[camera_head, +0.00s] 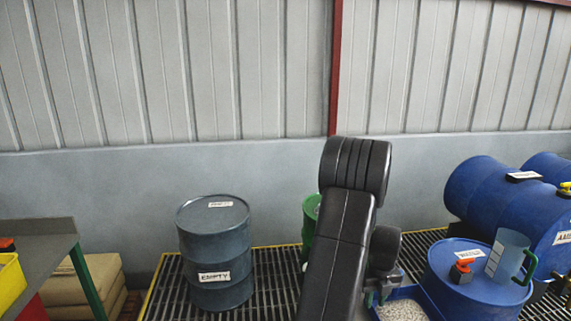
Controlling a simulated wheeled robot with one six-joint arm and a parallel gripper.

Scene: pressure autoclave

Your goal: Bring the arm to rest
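My black arm rises from the bottom edge in the middle of the head view and bends at a thick joint in front of the wall. Its far part comes back down on the right side, mostly hidden behind the nearer links. What seems to be my gripper (384,288) shows small and grey beside the arm, by a blue tray. Its fingers are too small and too covered to tell whether they are open or whether they hold anything.
A dark drum labelled EMPTY (214,255) stands on a grated platform (262,290). A green container (309,222) is partly behind my arm. At right are a blue tray of pale granules (402,312), an upright blue drum (450,290) bearing a clear jug (508,255), and lying blue drums (500,200).

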